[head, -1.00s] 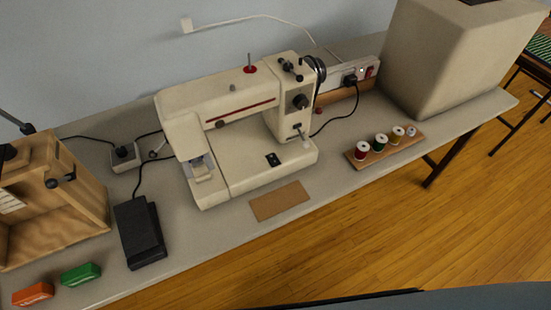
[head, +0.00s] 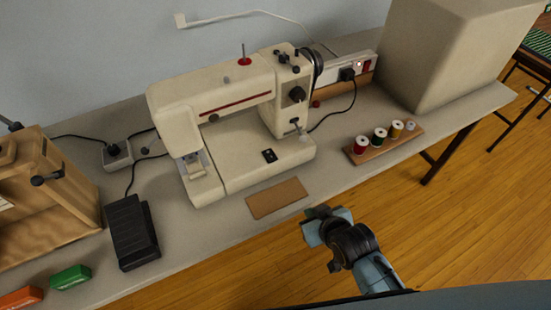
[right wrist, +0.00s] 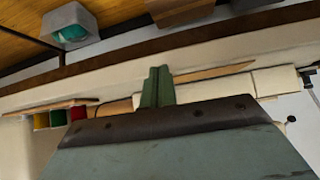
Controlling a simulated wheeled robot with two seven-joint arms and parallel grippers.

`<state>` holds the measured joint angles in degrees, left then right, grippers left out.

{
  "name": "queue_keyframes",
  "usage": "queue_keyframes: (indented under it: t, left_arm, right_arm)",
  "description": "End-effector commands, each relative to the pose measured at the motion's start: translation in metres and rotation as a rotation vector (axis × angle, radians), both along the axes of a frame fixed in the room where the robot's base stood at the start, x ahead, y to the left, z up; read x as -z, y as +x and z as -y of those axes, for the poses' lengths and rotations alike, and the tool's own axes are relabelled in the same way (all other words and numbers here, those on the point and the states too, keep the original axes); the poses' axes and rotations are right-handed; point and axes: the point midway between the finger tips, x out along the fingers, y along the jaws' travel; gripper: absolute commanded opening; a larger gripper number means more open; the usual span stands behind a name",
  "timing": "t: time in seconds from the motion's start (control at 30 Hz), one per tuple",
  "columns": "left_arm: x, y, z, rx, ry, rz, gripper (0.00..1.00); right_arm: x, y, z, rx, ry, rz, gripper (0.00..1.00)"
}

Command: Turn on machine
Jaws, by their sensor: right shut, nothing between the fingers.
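The cream sewing machine (head: 235,130) stands upright on the table in the head view. A small black rocker switch (head: 269,156) sits on its base, and a dark handwheel (head: 318,65) is at its right end. My right gripper (head: 314,216) is in front of the table's front edge, below and right of the machine and apart from it. In the right wrist view its green fingers (right wrist: 157,87) are together with nothing between them. My left gripper is not in view.
A spool rack (head: 388,145) is at right, near a large beige cover (head: 440,60). A brown card (head: 277,198) lies in front of the machine. A black pedal (head: 132,233) and wooden box (head: 50,215) are at left.

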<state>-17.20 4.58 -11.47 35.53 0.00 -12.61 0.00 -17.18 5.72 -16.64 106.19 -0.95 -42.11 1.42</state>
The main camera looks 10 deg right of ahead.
Motion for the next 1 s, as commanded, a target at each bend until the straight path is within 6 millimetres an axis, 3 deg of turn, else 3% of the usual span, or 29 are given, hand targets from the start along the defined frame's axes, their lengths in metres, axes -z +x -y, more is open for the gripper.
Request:
queue_keyframes:
  t: [0.1,0.2,0.33,0.5,0.83,1.0]
  left_arm:
    - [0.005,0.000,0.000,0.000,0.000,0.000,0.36]
    - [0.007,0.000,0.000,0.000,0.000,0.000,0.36]
    - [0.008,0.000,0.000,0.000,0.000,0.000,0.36]
    - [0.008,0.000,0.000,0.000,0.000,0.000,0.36]
    - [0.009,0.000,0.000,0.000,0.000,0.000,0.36]
    - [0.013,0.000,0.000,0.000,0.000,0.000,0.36]
  right_arm:
    - [-0.064,0.027,-0.021,-0.029,0.052,0.158,0.00]
    - [-0.108,0.039,-0.034,-0.048,0.090,0.265,0.00]
    - [-0.143,0.044,-0.044,-0.065,0.121,0.347,0.00]
    - [-0.158,0.046,-0.047,-0.071,0.134,0.380,0.00]
    - [-0.156,0.048,-0.048,-0.071,0.133,0.379,0.00]
    - [-0.149,0.065,-0.054,-0.070,0.134,0.380,0.00]
